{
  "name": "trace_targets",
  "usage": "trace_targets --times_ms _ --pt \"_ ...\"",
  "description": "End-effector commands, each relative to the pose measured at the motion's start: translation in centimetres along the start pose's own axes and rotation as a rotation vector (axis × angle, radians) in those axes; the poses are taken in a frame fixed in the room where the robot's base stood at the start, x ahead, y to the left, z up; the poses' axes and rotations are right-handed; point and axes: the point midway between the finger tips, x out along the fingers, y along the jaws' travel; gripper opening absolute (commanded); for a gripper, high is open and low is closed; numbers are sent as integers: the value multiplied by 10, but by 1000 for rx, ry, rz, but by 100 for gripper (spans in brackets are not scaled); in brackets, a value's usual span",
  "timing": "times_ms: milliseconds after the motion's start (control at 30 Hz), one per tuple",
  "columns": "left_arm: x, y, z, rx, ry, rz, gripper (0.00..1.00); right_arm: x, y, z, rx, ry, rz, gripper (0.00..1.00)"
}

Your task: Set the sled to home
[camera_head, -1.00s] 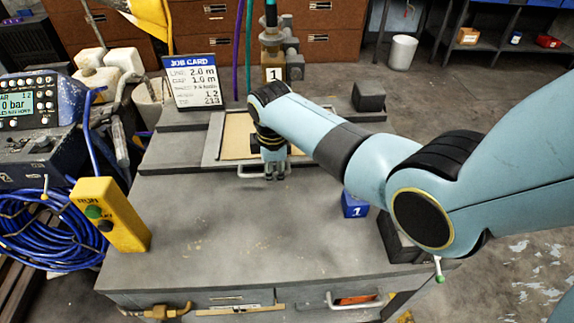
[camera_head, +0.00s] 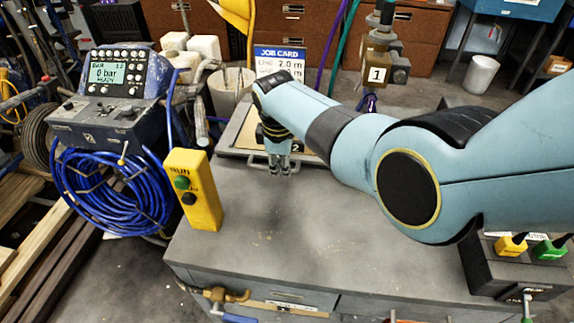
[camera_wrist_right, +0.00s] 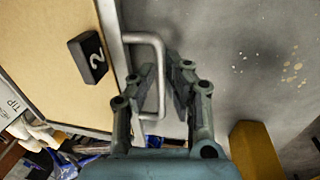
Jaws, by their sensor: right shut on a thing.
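The sled (camera_head: 235,132) is a tray with a tan board, at the back of the grey bench below the job card. In the right wrist view the tan board (camera_wrist_right: 55,60) fills the left side, with a black block marked 2 (camera_wrist_right: 88,57) on it. A silver bar handle (camera_wrist_right: 159,75) stands out from its edge. My right gripper (camera_head: 280,168) is at the sled's front edge; in the wrist view its fingers (camera_wrist_right: 167,75) are shut on the handle. My arm hides part of the sled. No home mark is readable. My left gripper is not in view.
A yellow button box (camera_head: 193,205) stands on the bench left of the gripper. A job card (camera_head: 279,62) stands behind the sled, partly covered by my arm. A brass fitting marked 1 (camera_head: 376,74) stands behind the bench. The front bench top (camera_head: 320,235) is clear.

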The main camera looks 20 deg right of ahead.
Motion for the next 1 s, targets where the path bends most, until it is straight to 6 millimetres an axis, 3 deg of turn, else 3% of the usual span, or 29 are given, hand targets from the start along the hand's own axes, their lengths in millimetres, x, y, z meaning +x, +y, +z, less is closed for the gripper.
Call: trace_targets --times_ms 333,367,500,833,1000 --pt "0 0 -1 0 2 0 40 0 -2 -4 2 9 -2 0" --pt "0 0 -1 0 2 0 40 0 -2 -4 2 10 -1 15" --pt "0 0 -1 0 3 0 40 0 -1 -4 2 8 -1 34" --pt "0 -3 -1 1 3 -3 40 -3 -1 -3 2 6 0 34" --pt "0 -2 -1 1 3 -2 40 -21 0 -4 2 8 2 34"
